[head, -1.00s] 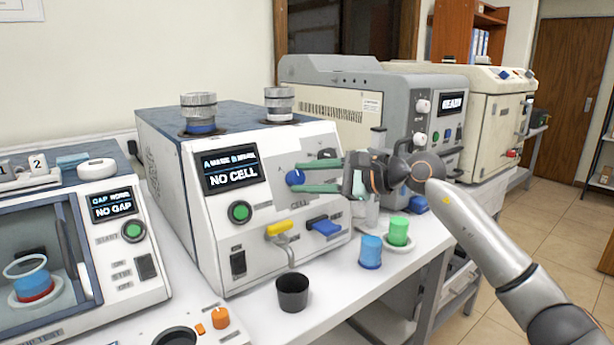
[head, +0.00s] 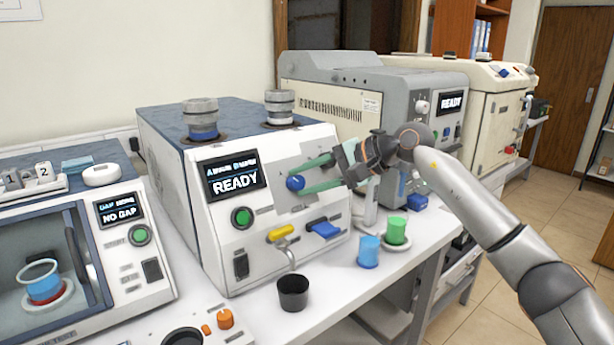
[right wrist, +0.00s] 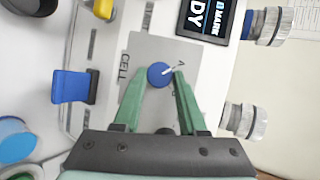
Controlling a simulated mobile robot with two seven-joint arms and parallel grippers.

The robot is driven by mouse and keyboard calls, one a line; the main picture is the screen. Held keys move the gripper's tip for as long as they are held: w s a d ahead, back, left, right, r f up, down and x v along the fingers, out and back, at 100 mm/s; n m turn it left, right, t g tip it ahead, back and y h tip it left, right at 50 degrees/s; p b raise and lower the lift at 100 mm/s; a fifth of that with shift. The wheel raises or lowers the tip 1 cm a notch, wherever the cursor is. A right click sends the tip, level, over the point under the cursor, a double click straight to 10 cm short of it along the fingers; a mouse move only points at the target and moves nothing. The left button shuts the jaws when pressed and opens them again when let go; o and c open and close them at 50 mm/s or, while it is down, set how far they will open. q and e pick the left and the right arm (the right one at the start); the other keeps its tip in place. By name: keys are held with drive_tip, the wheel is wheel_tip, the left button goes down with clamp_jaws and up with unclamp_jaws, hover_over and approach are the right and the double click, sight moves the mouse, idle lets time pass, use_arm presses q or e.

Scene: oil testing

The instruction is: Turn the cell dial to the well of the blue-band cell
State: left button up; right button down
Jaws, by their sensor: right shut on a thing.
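The blue cell dial (head: 294,182) is on the front panel of the white tester (head: 208,272). My right gripper (head: 304,177) is shut on the dial, with one green finger on each side. In the right wrist view the dial (right wrist: 158,75) sits between the fingertips (right wrist: 160,76), and its white pointer is toward the letter A. The blue-band cell (head: 202,130) stands in the left well on top of the tester. A plain grey cell (head: 279,107) stands in the right well. The tester's screen (head: 235,180) reads READY. My left gripper is out of view.
Below the dial are a green button (head: 242,217), a yellow lever (head: 281,233) and a blue lever (head: 326,230). A black cup (head: 293,293), a blue beaker (head: 369,252) and a green beaker (head: 396,230) stand in front.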

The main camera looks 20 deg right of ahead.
idle(0.4)
drive_tip(key=shift+c, duration=2.3)
unclamp_jaws()
drive_tip(key=shift+d, duration=0.1)
drive_tip(key=v, duration=1.2)
drive_tip(key=shift+s+r+b, duration=0.2)
drive_tip(key=shift+b, duration=0.25)
